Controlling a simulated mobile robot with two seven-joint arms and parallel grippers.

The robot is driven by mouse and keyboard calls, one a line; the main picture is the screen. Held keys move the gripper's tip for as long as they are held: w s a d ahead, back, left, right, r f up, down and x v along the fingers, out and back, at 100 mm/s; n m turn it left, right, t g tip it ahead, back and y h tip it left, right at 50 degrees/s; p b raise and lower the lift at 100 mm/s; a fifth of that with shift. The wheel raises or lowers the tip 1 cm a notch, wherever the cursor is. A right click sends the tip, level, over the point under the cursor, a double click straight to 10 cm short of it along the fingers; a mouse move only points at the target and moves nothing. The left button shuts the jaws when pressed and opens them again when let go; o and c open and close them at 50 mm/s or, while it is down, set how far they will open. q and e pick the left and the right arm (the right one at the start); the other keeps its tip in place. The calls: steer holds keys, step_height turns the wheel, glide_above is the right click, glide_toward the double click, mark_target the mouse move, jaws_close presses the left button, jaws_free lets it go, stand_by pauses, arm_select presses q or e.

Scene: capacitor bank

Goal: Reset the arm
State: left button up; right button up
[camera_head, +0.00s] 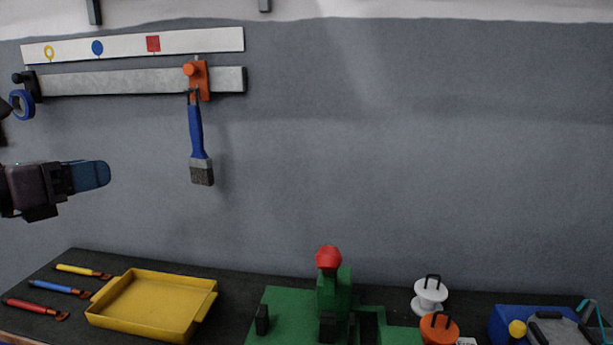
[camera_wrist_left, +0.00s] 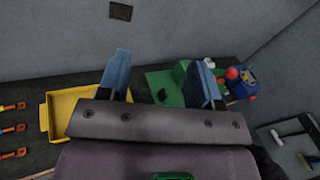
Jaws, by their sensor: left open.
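My left gripper (camera_head: 88,175) reaches in from the left edge of the head view, above the bench and in front of the grey wall. Its blue fingers point right and look empty. In the left wrist view the gripper (camera_wrist_left: 162,75) shows its two blue fingers spread wide apart with nothing between them. It is clear of the blue-handled brush (camera_head: 198,140), which hangs to its right from an orange hook (camera_head: 196,79) on the wall rail. My right gripper is in neither view.
The dark bench (camera_head: 235,300) holds a yellow tray (camera_head: 148,302), several coloured tools (camera_head: 58,288) at left, a green fixture with red knob (camera_head: 329,258), white (camera_head: 430,294) and orange (camera_head: 439,329) knobs, and a blue box (camera_head: 505,322) at right. The wall right of the brush is bare.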

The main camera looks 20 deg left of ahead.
arm_select(q)
steer(key=s+a+f+n+g+y, duration=0.1)
steer(key=s+f+n+y, duration=0.2)
steer(key=f+n+y, duration=0.85)
steer(key=s+a+f+n+g+y, duration=0.1)
steer(key=s+f+n+y, duration=0.15)
steer(key=f+n, duration=1.65)
steer(key=s+d+f+n+g+h, duration=0.45)
steer(key=s+d+f, duration=0.2)
steer(key=d, duration=0.25)
steer(key=s+d+f+n+g+h, duration=0.3)
steer(key=s+d+f+g, duration=0.25)
steer(key=d+f, duration=0.2)
steer(key=w+f+m+t, duration=0.1)
steer(key=w+f+t, duration=0.6)
steer(key=f, duration=0.2)
steer(key=shift+w+d+f+t+h, duration=0.2)
steer(key=shift+d+t+h, duration=0.1)
steer(key=shift+d+h, duration=0.05)
